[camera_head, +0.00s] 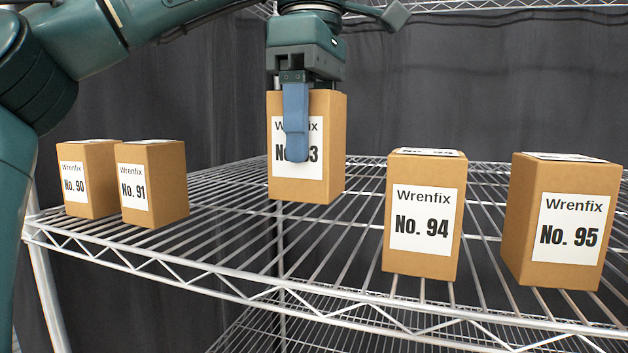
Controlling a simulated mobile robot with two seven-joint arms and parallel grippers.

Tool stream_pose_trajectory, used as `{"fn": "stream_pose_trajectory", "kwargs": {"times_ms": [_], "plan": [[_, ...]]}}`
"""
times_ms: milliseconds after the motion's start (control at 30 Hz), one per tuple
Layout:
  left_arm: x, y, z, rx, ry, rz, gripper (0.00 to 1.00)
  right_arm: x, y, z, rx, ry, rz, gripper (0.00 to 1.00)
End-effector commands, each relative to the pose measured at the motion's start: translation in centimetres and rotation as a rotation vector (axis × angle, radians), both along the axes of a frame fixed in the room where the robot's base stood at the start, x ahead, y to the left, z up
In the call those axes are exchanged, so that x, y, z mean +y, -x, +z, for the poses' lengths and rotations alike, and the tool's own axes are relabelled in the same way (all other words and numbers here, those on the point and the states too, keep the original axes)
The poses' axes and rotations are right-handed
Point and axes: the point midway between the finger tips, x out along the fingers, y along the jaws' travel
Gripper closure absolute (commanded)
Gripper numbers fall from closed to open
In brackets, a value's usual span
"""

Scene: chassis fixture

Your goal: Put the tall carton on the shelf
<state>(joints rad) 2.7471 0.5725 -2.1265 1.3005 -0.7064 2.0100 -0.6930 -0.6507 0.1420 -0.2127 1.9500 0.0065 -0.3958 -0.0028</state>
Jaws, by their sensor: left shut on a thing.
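My left gripper (298,140) comes down from above and is shut on a tall brown carton (325,190). One blue finger lies over the front label, so only "Wrenfix" in part and a number ending in 3 can be read. The other finger is hidden behind the carton. The carton is upright over the wire shelf (225,285), in the gap between the No. 91 carton (170,190) and the No. 94 carton (422,268). I cannot tell whether its base touches the wires. My right gripper is not in view.
The No. 90 carton (86,208) stands beside No. 91 at the left. The No. 95 carton (528,270) stands at the right. Bare wire lies around the held carton. A lower wire shelf (290,335) shows below, and a dark curtain (450,100) hangs behind.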

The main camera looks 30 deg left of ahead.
Motion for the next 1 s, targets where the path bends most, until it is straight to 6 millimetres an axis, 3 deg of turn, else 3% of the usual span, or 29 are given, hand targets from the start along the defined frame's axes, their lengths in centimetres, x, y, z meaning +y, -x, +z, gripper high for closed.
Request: {"fn": "stream_pose_trajectory", "kwargs": {"times_ms": [567, 967, 1000], "plan": [[0.0, 0.0, -5.2, -0.003, 0.002, 0.0, 0.74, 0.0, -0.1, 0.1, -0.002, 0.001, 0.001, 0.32], [0.0, 0.1, -5.7, -0.007, 0.002, 0.002, 0.74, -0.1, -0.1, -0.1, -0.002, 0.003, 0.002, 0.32], [0.0, 0.0, -5.8, -0.005, 0.001, 0.002, 0.39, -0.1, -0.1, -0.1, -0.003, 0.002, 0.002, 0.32]]}}
